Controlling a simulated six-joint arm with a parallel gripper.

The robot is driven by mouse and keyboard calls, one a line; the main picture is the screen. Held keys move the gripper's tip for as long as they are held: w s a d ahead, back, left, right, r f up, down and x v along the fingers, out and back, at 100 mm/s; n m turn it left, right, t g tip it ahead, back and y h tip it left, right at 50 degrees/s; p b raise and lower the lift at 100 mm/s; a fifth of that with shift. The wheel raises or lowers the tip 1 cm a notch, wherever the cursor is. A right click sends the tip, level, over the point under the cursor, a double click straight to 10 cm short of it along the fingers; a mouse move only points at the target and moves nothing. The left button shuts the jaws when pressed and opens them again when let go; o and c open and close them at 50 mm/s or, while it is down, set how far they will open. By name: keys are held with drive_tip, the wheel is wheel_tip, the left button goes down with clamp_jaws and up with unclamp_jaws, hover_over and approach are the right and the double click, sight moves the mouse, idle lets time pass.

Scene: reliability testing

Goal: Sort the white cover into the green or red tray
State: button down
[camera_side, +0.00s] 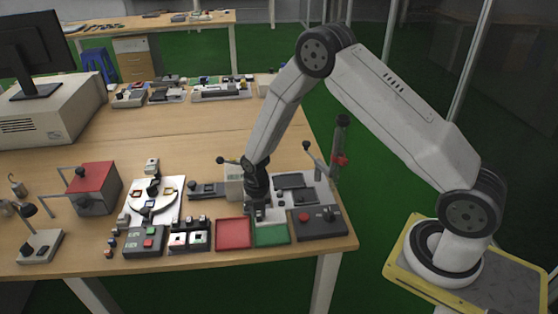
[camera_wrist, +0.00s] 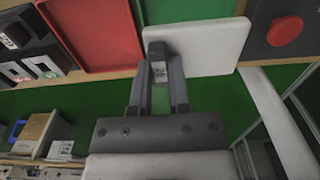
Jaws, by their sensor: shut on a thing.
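The white cover (camera_wrist: 212,48) is a flat, rounded plate in the wrist view. My gripper (camera_wrist: 159,72) is shut on its left part, and the fingers hide some of it. Behind it in that view is the green tray (camera_wrist: 185,10), partly covered by the plate. The red tray (camera_wrist: 95,40) is to the left. In the side view my gripper (camera_side: 258,212) is low at the back edge of the green tray (camera_side: 272,235). The red tray (camera_side: 233,233) is just left of it and looks empty. The cover is hard to make out there.
A dark box with a red button (camera_side: 318,222) stands right of the green tray. A grey fixture with levers (camera_side: 297,187) is close behind my gripper. Small button boxes (camera_side: 190,235) stand left of the red tray. The table's middle (camera_side: 180,125) is clear.

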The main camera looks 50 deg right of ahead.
sight(258, 213)
drive_tip(key=shift+f, duration=1.7)
drive_tip(key=shift+f, duration=0.85)
idle(1.1)
drive_tip(key=c, duration=0.5)
unclamp_jaws()
drive_tip(key=shift+r, duration=0.2)
drive_tip(key=shift+r, duration=2.85)
